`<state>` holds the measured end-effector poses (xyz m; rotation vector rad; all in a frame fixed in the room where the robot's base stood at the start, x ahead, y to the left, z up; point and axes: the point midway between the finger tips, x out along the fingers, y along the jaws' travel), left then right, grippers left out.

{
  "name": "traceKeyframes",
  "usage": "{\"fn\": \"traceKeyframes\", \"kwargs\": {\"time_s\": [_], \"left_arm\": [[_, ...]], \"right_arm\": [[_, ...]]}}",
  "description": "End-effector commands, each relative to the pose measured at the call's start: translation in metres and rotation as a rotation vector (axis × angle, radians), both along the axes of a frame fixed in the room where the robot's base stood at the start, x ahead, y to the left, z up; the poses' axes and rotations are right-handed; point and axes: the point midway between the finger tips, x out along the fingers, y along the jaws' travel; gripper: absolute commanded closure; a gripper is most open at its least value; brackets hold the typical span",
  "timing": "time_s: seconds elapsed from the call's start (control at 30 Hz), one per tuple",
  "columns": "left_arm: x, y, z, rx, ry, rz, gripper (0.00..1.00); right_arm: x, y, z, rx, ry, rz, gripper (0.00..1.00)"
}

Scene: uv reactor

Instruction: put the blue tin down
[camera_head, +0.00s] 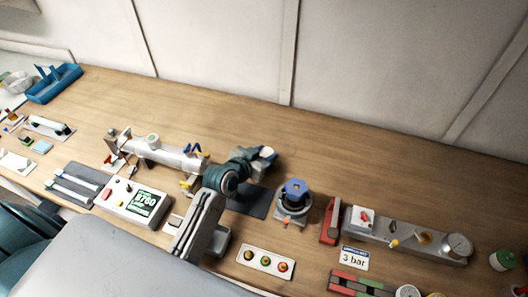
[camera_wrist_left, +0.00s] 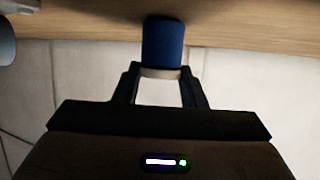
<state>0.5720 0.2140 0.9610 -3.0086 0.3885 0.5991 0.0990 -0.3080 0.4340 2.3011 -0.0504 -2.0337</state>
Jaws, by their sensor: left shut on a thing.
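The blue tin (camera_wrist_left: 163,42) shows in the left wrist view, between the two fingers of my left gripper (camera_wrist_left: 160,82). It has a pale band at the end nearer the gripper, and the fingers are shut on it there. The wooden bench top is behind its far end; I cannot tell whether the tin touches it. In the head view my left gripper (camera_head: 264,155) is over the bench near a dark mat (camera_head: 252,203), and I cannot make out the tin there. My right gripper is not in view.
A round device with a blue top (camera_head: 294,191) stands right of the mat. A white pipe assembly (camera_head: 165,151) and a display box (camera_head: 137,202) are on the left. A grey valve block (camera_head: 405,235) is on the right. Bench behind my gripper is clear.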

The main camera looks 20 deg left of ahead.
Motion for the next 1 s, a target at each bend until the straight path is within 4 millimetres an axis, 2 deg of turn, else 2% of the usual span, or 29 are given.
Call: {"fn": "traceKeyframes", "kwargs": {"time_s": [0.3,0.33,0.43,0.77,0.87,1.0], "left_arm": [[0.000,0.000,-0.003,0.000,-0.001,0.000,0.86],[0.000,0.000,-0.003,0.000,0.000,0.000,0.61],[0.000,0.000,-0.003,0.000,0.000,0.000,0.41],[0.000,0.000,0.001,0.000,-0.001,0.000,0.41],[-0.007,0.002,0.001,0.001,0.000,0.000,0.41],[-0.029,0.008,0.010,0.002,-0.002,-0.001,0.41]], "right_arm": [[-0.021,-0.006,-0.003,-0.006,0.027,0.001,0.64],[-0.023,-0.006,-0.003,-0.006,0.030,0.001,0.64],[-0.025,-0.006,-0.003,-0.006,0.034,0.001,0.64],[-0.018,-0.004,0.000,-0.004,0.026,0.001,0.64],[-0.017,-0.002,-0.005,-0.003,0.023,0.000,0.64],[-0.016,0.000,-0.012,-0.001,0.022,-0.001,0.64]]}}
